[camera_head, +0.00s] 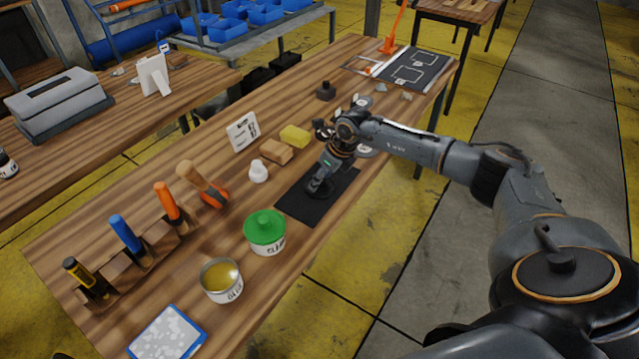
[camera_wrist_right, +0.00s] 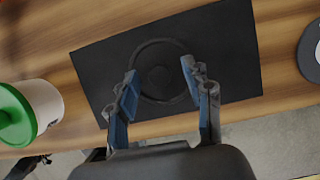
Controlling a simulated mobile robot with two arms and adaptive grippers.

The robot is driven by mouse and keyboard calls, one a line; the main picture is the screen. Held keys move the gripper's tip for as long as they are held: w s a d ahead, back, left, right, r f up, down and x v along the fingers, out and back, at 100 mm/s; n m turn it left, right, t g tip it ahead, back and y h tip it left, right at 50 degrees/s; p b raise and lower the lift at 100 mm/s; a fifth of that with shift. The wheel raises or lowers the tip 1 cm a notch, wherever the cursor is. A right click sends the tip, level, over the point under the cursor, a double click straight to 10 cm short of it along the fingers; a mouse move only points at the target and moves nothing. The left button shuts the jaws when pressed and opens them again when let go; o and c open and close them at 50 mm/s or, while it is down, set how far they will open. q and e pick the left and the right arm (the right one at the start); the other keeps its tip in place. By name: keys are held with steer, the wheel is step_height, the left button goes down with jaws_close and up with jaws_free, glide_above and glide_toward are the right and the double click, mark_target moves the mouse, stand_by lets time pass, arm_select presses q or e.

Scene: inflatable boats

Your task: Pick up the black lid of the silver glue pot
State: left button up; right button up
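The silver glue pot (camera_head: 222,291) stands uncovered near the front of the workbench, with amber glue showing inside. A round black lid with a raised centre (camera_wrist_right: 158,77) lies on a black mat (camera_wrist_right: 100,60) in the right wrist view. My right gripper (camera_wrist_right: 160,73) is open, with a finger on either side of the lid's centre; I cannot tell whether the fingers touch it. In the head view my right gripper (camera_head: 320,187) points down over the mat (camera_head: 338,203) and hides much of the lid.
A green-lidded pot (camera_head: 265,231) stands beside the mat, also in the wrist view (camera_wrist_right: 38,110). A white bottle (camera_head: 258,171), yellow sponge (camera_head: 296,137) and brown block (camera_head: 276,152) sit behind. A tool rack (camera_head: 130,264) lines the left edge.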

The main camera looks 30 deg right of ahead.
steer(key=c, duration=0.9)
steer(key=shift+c, duration=0.2)
steer(key=shift+r, duration=0.2)
